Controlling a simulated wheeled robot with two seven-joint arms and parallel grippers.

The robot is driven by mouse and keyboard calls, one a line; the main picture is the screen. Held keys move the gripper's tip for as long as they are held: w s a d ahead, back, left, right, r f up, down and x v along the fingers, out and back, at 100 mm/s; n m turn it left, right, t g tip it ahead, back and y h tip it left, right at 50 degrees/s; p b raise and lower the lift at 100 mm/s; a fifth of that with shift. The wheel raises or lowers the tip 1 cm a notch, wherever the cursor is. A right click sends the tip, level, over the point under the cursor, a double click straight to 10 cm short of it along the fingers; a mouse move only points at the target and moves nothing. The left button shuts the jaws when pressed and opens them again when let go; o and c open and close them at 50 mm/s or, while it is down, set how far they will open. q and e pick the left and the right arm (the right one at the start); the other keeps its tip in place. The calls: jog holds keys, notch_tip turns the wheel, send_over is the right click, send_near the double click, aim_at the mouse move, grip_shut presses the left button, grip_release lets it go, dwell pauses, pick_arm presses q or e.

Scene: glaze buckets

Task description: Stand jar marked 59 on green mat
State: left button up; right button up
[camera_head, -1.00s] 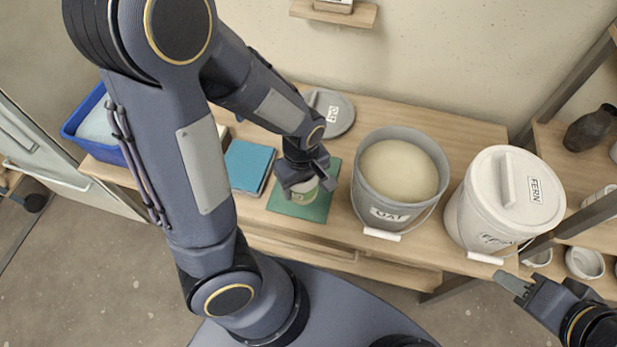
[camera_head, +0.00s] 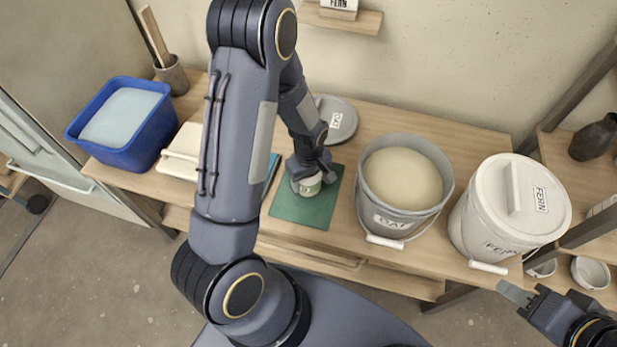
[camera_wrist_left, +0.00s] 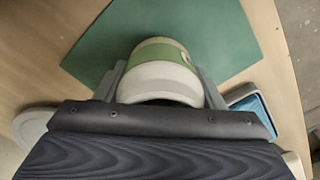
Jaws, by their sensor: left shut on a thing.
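My left gripper (camera_head: 312,176) is shut on a small jar (camera_head: 309,187), white with a green band. The jar is at the back part of the green mat (camera_head: 303,211). In the left wrist view the jar (camera_wrist_left: 163,70) sits between the two fingers, its white end toward the camera, with the green mat (camera_wrist_left: 215,35) behind it. I cannot read the number on the jar, and I cannot tell whether its base touches the mat. My right gripper (camera_head: 519,297) is at the lower right, apart from everything; its jaw gap is unclear.
Right of the mat stand an open grey bucket (camera_head: 403,187) marked OAT and a lidded white bucket (camera_head: 508,215) marked FERN. A grey lid (camera_head: 338,119) lies behind. A blue tub (camera_head: 122,124) and a pale lid (camera_head: 183,152) are at left. The mat's front is clear.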

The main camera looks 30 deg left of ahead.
pick_arm(q)
jog(key=shift+f, duration=0.2)
jog(key=o, duration=1.2)
jog(key=shift+r, duration=0.1)
